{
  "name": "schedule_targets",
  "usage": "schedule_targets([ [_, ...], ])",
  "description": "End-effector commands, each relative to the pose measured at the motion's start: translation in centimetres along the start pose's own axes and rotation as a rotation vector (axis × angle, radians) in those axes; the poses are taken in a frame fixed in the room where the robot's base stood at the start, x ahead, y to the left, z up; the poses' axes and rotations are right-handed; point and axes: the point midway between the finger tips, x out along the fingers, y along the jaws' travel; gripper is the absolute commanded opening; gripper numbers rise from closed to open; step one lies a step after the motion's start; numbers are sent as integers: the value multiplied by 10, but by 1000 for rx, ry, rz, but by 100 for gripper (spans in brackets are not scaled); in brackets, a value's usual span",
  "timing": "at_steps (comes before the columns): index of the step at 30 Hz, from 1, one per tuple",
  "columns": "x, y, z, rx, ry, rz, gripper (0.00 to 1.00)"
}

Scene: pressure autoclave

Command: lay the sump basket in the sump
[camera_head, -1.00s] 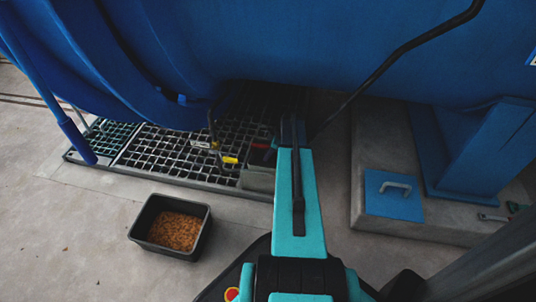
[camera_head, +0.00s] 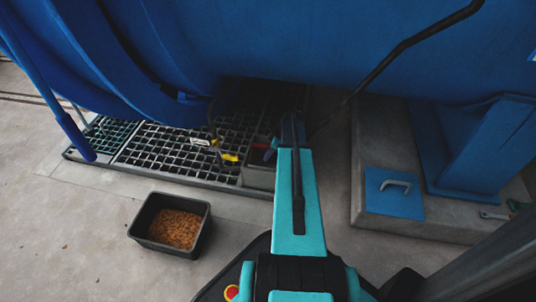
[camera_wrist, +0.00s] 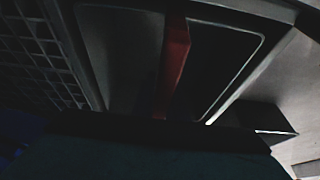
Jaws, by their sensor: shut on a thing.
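The sump (camera_head: 259,179) is the grey-walled opening at the right end of the floor grating in the head view. In the wrist view its pale rounded rim (camera_wrist: 238,80) frames a dark inside. A red bar (camera_wrist: 176,55), which looks like the sump basket's handle, crosses that opening; a bit of red also shows beside my arm in the head view. My gripper (camera_wrist: 160,125) is a dark shape below the bar, shut on the basket at the sump. The basket's body is too dark to make out, so its depth cannot be told.
The grating (camera_head: 180,155) lies left of the sump, with a yellow-tagged item on it. A black tub of brown granules (camera_head: 176,229) stands on the floor in front. The blue vessel (camera_head: 300,50) hangs low overhead. A concrete plinth with a blue handled plate (camera_head: 393,205) is at right.

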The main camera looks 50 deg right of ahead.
Motion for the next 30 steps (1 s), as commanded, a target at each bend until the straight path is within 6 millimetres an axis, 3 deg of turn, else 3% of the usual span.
schedule_targets([
  [30,15,0,6,0,1,0,0],
])
